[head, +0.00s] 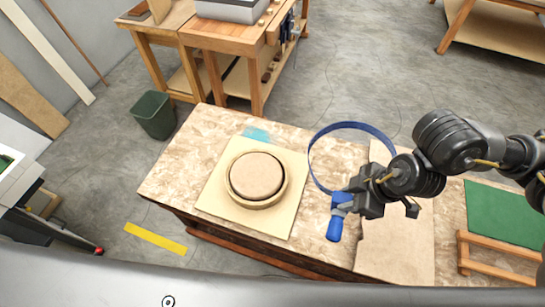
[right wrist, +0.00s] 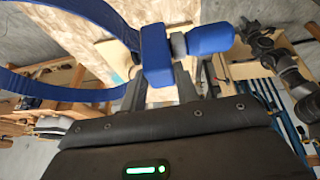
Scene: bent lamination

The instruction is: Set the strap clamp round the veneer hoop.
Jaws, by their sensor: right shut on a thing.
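The veneer hoop (head: 283,189) is a pale ring around a round wooden form (head: 256,175), on a square light board (head: 220,197) on the workbench. The strap clamp (head: 352,124) is a blue band loop with a blue handle (head: 334,229). My right gripper (head: 352,203) is shut on the clamp's blue block and holds the loop to the right of the hoop, apart from it. The loop appears raised and tilted. In the right wrist view the block (right wrist: 155,55) sits between my fingers, with the handle (right wrist: 210,39) to its right.
A blue-green patch (head: 256,134) lies at the board's far edge. A brown sheet (head: 385,250) lies on the bench under my right arm. A green mat (head: 500,212) and a wooden frame (head: 480,262) are at the right. A bin (head: 154,115) stands on the floor at left.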

